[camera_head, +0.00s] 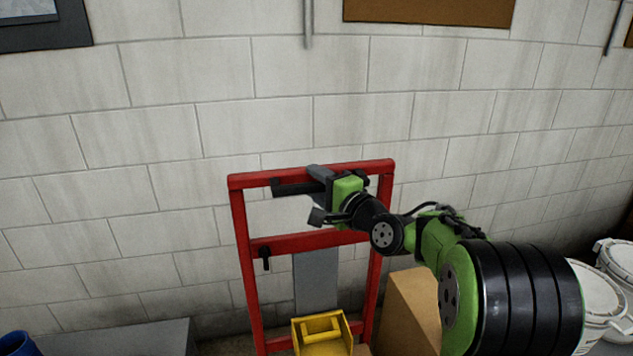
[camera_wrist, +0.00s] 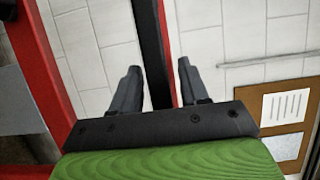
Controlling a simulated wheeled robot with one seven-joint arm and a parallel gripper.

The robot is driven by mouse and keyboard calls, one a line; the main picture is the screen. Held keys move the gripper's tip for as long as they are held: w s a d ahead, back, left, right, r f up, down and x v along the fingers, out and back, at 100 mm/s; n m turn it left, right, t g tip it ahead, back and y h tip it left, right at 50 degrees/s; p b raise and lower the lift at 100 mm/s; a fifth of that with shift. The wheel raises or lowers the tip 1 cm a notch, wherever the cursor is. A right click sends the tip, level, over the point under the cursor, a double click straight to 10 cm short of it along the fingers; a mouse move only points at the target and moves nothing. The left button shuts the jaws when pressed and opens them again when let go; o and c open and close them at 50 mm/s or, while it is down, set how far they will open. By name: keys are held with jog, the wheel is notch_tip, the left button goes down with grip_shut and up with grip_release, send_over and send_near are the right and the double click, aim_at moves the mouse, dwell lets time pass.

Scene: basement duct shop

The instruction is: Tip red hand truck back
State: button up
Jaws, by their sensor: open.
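The red hand truck (camera_head: 310,240) stands against the block wall, seemingly upright, with its lower part out of frame. A black grip (camera_head: 290,187) runs along its red top crossbar (camera_head: 250,180). My gripper (camera_head: 316,193) is at this top bar, its fingers above and below it. In the wrist view, the black grip (camera_wrist: 152,45) and a red strip pass between the two fingers of my open gripper (camera_wrist: 158,67), with gaps visible on both sides.
A yellow bin (camera_head: 322,338) sits low in front of the hand truck's frame. A grey surface (camera_head: 120,338) and blue container (camera_head: 17,344) are lower left.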

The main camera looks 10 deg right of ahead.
jog(key=shift+w+a, duration=0.15)
grip_shut()
jog(key=shift+w+r+p, duration=0.25)
jog(key=shift+p, duration=0.25)
jog(key=w+g+p, duration=0.1)
jog(key=w+p, duration=1)
jog(key=shift+w+r+h, duration=0.2)
jog(key=shift+r+h, duration=0.05)
jog(key=shift+h, duration=0.15)
grip_release()
jog(key=shift+f, duration=0.1)
